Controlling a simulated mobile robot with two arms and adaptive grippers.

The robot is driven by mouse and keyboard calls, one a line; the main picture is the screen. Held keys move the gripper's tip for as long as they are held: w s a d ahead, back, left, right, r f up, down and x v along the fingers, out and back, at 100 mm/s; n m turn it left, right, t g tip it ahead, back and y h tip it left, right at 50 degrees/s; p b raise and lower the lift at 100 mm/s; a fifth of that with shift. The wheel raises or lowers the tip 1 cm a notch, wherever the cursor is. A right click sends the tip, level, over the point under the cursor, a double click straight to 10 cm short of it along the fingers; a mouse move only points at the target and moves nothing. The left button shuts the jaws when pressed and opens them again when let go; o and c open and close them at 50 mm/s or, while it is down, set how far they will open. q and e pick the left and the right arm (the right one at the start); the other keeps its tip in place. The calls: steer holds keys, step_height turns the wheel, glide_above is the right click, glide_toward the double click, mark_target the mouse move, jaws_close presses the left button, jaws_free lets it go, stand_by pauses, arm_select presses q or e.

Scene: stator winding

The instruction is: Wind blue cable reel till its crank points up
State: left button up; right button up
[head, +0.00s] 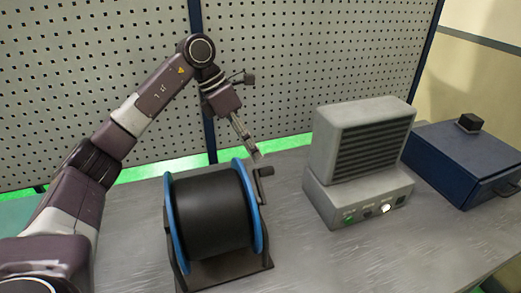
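The blue cable reel (214,212) stands on the table in front of me, with two blue flanges and a black drum between them. Its dark crank (264,172) is on the right side, with the handle near the upper part of the right flange. My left gripper (256,155) reaches down from above, its fingertips right by the crank handle. The fingers look close together; I cannot tell whether they touch or grip the handle. My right gripper is not in view.
A grey louvred unit (362,140) with knobs and a green light stands right of the reel. A dark blue box (462,160) with a black block on top is at the far right. A perforated panel (300,60) rises behind. The grey table (340,262) is clear in front.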

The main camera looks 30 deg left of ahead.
arm_select(q)
steer(key=p+x, duration=0.2)
steer(key=x, duration=0.4)
steer(key=shift+a, duration=0.1)
steer(key=shift+w+f, duration=0.1)
steer(key=shift+f, duration=0.4)
steer(key=shift+c, duration=0.3)
jaws_close()
